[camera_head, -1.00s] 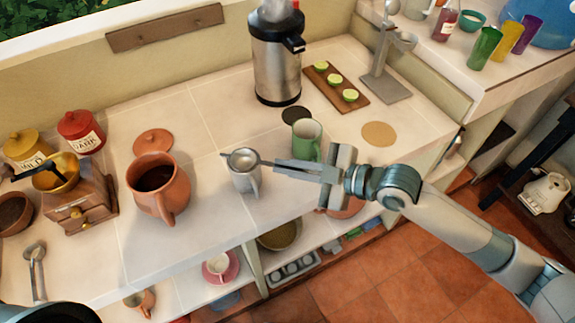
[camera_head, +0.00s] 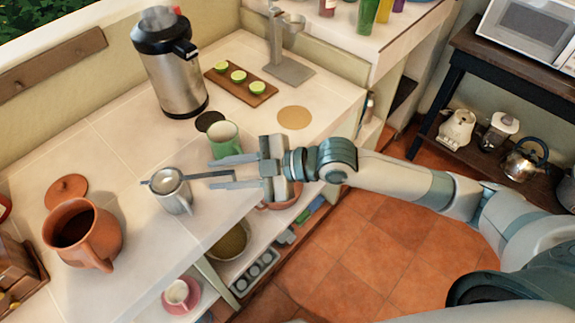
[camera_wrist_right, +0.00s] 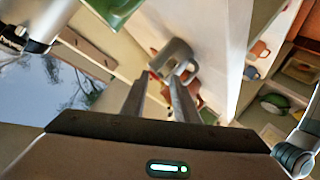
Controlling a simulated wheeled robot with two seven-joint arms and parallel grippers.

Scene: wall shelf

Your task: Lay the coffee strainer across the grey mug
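The grey mug (camera_head: 176,198) stands upright near the counter's front edge. The coffee strainer (camera_head: 165,181) lies over its mouth, with a small tab at the left rim and its handle extending right. My right gripper (camera_head: 211,175) is open, its fingers apart on either side of the handle's end, with visible gaps. In the right wrist view the two spread fingers (camera_wrist_right: 160,92) point towards the grey mug (camera_wrist_right: 174,58); the strainer is hard to make out there. My left gripper is not in view.
A green mug (camera_head: 225,140) stands just behind my right gripper. A terracotta jug (camera_head: 88,238) stands to the left of the grey mug. A steel dispenser (camera_head: 172,75) and a board with limes (camera_head: 240,85) are farther back. The shelf below holds a pink cup and saucer (camera_head: 180,295).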

